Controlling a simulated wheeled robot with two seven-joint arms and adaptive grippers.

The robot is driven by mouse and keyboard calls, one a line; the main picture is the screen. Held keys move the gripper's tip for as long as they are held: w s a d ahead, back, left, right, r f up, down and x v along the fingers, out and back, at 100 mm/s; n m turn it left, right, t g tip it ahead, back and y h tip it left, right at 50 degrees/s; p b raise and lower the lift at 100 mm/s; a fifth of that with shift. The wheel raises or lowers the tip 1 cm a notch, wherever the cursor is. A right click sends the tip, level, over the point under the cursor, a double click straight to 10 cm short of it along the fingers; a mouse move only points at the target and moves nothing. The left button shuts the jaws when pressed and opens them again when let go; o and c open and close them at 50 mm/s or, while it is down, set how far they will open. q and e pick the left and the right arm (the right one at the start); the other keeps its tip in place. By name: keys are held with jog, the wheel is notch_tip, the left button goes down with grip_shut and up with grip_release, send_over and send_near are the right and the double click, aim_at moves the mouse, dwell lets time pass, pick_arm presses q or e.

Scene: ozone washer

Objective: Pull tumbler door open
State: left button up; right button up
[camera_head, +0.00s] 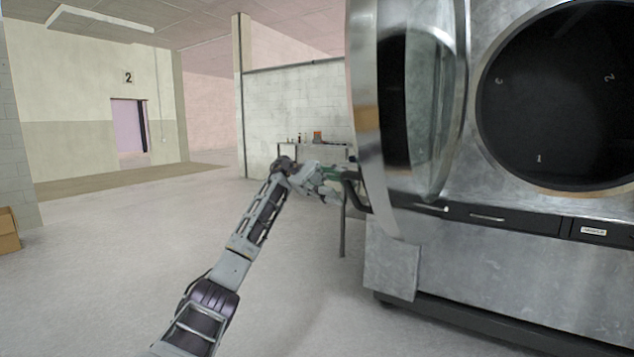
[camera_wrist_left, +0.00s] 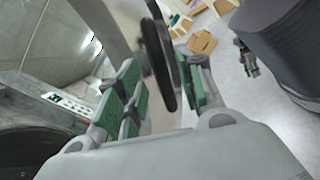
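The tumbler door (camera_head: 421,112), a round glass door in a metal frame, stands swung outward, left of the round dark drum opening (camera_head: 556,95). Its curved black handle (camera_head: 353,192) is on the door's left side. My left gripper (camera_head: 338,180) is at this handle. In the left wrist view, the handle (camera_wrist_left: 158,55) passes between the green finger pads of my left gripper (camera_wrist_left: 164,95), which are close on both sides of it. Exact contact on the left pad is hard to see. My right gripper (camera_wrist_left: 248,62) shows small in the left wrist view; its finger state is unclear.
The metal washer body (camera_head: 490,275) fills the right side, with a dark base rail below. A small table (camera_head: 313,149) with items stands behind my left gripper. Cardboard boxes (camera_head: 8,232) are at the far left. The floor (camera_head: 120,260) left of the door is clear.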

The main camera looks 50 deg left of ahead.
pick_arm(q)
jog(key=a, duration=0.5)
jog(key=shift+w, duration=0.25)
jog(key=shift+w+a+r, duration=0.1)
jog(key=shift+a, duration=0.25)
jog(key=shift+a, duration=0.2)
jog(key=shift+a, duration=0.45)
jog(key=shift+a, duration=0.15)
dwell(0.7)
